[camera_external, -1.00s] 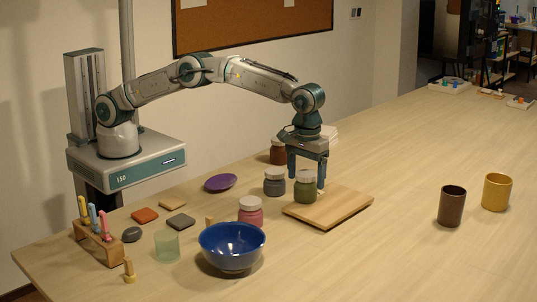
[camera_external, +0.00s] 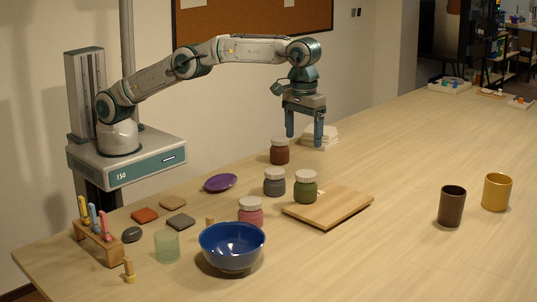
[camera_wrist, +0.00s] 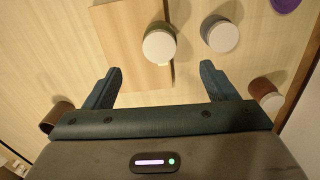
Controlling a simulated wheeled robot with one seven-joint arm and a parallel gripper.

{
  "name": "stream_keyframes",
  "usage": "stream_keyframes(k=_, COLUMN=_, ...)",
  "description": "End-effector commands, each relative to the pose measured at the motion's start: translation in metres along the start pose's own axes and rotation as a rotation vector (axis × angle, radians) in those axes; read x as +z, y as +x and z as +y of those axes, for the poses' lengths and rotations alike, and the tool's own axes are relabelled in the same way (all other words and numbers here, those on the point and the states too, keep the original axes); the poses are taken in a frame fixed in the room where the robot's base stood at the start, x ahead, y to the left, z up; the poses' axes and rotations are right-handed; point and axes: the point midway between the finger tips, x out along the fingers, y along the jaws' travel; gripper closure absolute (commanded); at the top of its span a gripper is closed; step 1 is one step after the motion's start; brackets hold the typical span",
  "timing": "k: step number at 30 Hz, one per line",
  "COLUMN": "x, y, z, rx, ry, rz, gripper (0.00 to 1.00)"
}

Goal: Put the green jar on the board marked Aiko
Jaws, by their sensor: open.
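The green jar (camera_external: 305,190), with a pale lid, stands upright at the back-left edge of the wooden board (camera_external: 340,208). It appears to rest on the board near the rim; how much of its base is on the wood is hard to tell. In the wrist view the jar (camera_wrist: 159,44) overlaps the side edge of the board (camera_wrist: 112,40). No name is readable on the board. My gripper (camera_external: 304,138) is open and empty, above the jar and apart from it. Its fingertips (camera_wrist: 161,70) also show in the wrist view.
A grey jar (camera_external: 274,182) stands just left of the green one, with a brown jar (camera_external: 279,153) behind and a pink jar (camera_external: 250,214) in front. A blue bowl (camera_external: 232,245) is at the front. Two cups, brown (camera_external: 452,206) and yellow (camera_external: 496,192), stand right. The table between is clear.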

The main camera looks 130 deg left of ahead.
Motion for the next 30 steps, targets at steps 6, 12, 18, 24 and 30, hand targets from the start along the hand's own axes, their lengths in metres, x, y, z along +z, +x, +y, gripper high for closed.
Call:
stream_keyframes(k=6, x=0.037, y=-0.062, z=-0.03, rx=0.048, ry=0.23, rz=0.025, gripper=0.21)
stream_keyframes(k=12, x=0.07, y=-0.104, z=-0.075, rx=0.089, ry=0.447, rz=0.055, gripper=0.21)
stream_keyframes(k=18, x=0.102, y=-0.131, z=-0.135, rx=0.128, ry=0.659, rz=0.088, gripper=0.21)
stream_keyframes(k=24, x=0.13, y=-0.139, z=-0.205, rx=0.163, ry=0.866, rz=0.126, gripper=0.21)
stream_keyframes(k=30, x=0.154, y=-0.129, z=-0.281, rx=0.198, ry=1.068, rz=0.168, gripper=0.21)
